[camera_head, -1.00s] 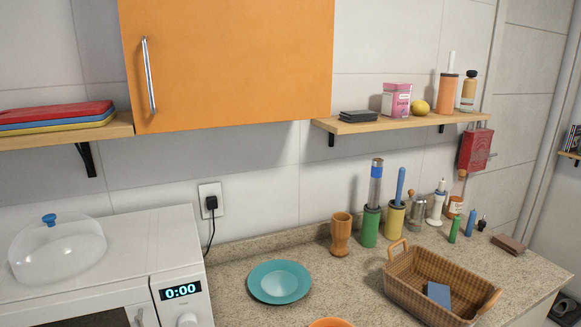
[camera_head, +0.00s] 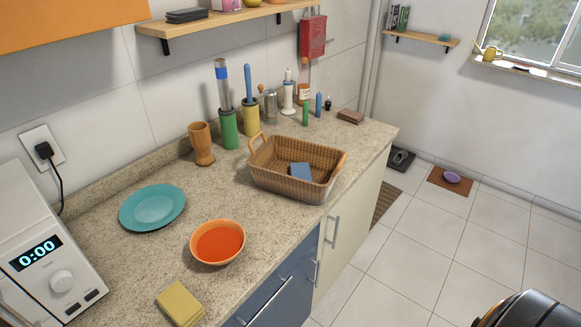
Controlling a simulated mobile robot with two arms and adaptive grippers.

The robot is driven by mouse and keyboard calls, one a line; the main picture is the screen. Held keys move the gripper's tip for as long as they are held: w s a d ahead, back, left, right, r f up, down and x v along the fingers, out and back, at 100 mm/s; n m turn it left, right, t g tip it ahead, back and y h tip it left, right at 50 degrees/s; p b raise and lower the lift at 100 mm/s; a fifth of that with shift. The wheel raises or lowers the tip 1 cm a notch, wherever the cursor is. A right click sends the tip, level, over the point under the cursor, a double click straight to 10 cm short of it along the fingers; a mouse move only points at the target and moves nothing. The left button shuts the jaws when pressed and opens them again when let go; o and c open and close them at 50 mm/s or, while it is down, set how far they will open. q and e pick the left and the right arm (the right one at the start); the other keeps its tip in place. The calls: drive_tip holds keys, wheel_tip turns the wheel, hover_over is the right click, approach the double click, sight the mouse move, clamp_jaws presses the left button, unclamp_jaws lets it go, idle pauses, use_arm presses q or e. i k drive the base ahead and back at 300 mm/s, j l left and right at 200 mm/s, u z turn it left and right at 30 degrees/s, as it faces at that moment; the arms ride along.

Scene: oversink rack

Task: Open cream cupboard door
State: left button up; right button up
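The cream cupboard door (camera_head: 350,235) is in the head view, under the right part of the counter. It looks closed, flush with the cabinet front. A silver bar handle (camera_head: 333,231) stands upright on the cream front. Another silver handle (camera_head: 315,272) sits lower, near where the cream front meets the blue front. I cannot tell for certain which panel that one belongs to. Neither of my grippers is in view.
A blue front (camera_head: 285,292) with a long handle is left of the cream one. A wicker basket (camera_head: 265,178) and an orange bowl (camera_head: 218,242) stand on the counter above. Tiled floor (camera_head: 420,250) is clear to the right. A dark rounded object (camera_head: 530,310) is at bottom right.

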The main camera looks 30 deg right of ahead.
sight(344, 229)
drive_tip(key=z, duration=1.45)
